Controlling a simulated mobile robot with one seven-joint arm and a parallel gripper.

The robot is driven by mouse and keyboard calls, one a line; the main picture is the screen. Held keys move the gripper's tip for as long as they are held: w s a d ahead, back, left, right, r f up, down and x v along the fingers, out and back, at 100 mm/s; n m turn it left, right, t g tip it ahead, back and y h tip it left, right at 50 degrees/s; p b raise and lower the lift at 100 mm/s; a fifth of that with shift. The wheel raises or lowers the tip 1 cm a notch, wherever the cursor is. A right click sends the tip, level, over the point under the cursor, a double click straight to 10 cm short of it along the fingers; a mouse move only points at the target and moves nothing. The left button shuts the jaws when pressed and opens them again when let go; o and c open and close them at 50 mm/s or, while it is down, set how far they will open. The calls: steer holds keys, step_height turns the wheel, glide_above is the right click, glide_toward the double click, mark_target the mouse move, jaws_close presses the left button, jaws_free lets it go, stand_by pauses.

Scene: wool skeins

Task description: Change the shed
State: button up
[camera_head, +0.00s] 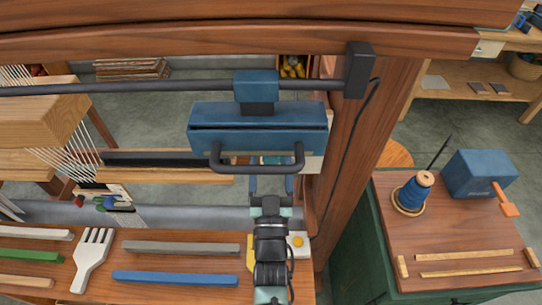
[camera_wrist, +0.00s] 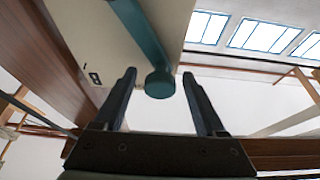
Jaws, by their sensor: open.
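My gripper (camera_head: 271,184) is open, its two fingers pointing away from the head camera, just below the dark handle bar (camera_head: 258,169) of a blue box (camera_head: 258,118) on the loom. In the wrist view my gripper (camera_wrist: 160,85) has a teal lever (camera_wrist: 148,38) with a rounded end (camera_wrist: 160,84) showing between the fingertips, with gaps on both sides. Whether the lever end is between the fingers or beyond them, I cannot tell. The lever lies against a cream panel (camera_wrist: 90,40). In the head view I cannot make out the lever; the box may hide it.
A dark rail (camera_head: 150,88) crosses above the box, near a thick wooden post (camera_head: 355,150). A shelf below holds a white comb (camera_head: 92,258), a blue bar (camera_head: 175,278) and a yellow-buttoned box (camera_head: 298,241). At right, a side table (camera_head: 450,240) carries a blue yarn cone (camera_head: 411,194).

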jaws_close()
stand_by(1.3)
